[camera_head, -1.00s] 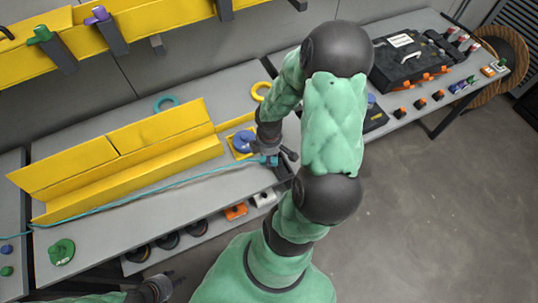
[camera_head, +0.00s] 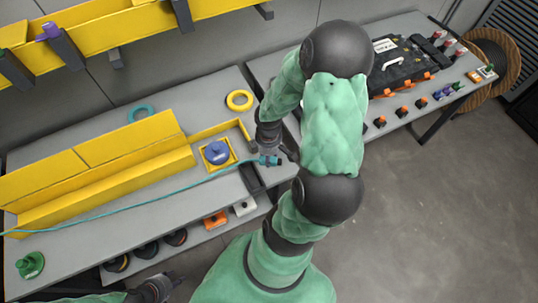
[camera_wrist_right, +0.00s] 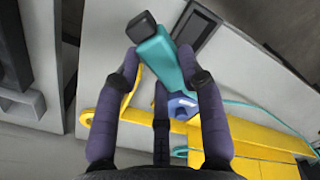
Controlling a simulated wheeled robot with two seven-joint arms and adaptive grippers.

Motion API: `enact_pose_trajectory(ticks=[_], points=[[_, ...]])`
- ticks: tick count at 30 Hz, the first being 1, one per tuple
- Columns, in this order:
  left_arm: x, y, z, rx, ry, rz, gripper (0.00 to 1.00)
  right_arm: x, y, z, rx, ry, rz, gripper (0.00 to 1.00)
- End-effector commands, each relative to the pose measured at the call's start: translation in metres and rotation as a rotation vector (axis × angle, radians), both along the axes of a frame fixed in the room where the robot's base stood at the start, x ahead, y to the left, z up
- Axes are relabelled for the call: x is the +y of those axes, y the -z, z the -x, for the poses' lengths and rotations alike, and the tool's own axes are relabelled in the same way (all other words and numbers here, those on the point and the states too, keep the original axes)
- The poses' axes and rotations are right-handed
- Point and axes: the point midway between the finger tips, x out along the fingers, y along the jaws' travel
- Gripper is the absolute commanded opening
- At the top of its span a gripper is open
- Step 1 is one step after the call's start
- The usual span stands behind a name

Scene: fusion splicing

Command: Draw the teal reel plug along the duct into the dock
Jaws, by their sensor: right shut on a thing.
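The teal reel plug (camera_head: 268,160) is in my right gripper (camera_head: 273,148), near the bench's right end. In the right wrist view, both fingers of my right gripper (camera_wrist_right: 160,64) press on the teal plug (camera_wrist_right: 156,50), whose dark square tip points away. A teal cable (camera_head: 130,207) trails left from the plug along the front of the yellow duct (camera_head: 110,178). A dark slotted block (camera_head: 252,178), possibly the dock, lies just below and left of the plug; its slot shows in the right wrist view (camera_wrist_right: 196,30). My left gripper (camera_head: 158,288) is low, away from the bench; its fingers are unclear.
A blue knobbed piece (camera_head: 217,153) sits in a yellow square tray. A yellow ring (camera_head: 239,100) and teal ring (camera_head: 141,113) lie behind. A green knobbed piece (camera_head: 30,264) is at front left. A black case (camera_head: 400,72) stands on the right bench.

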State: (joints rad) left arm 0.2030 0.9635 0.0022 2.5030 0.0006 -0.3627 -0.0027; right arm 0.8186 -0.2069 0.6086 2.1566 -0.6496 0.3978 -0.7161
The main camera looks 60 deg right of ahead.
Motion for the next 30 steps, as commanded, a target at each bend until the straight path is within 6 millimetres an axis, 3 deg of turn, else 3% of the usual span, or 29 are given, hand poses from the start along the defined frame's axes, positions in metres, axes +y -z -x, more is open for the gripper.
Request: enact_pose_trajectory(ticks=[30], points=[[0.000,0.090,0.000,0.001,0.000,0.000,0.40,0.029,0.020,-0.044,-0.002,0.835,0.000,0.14]])
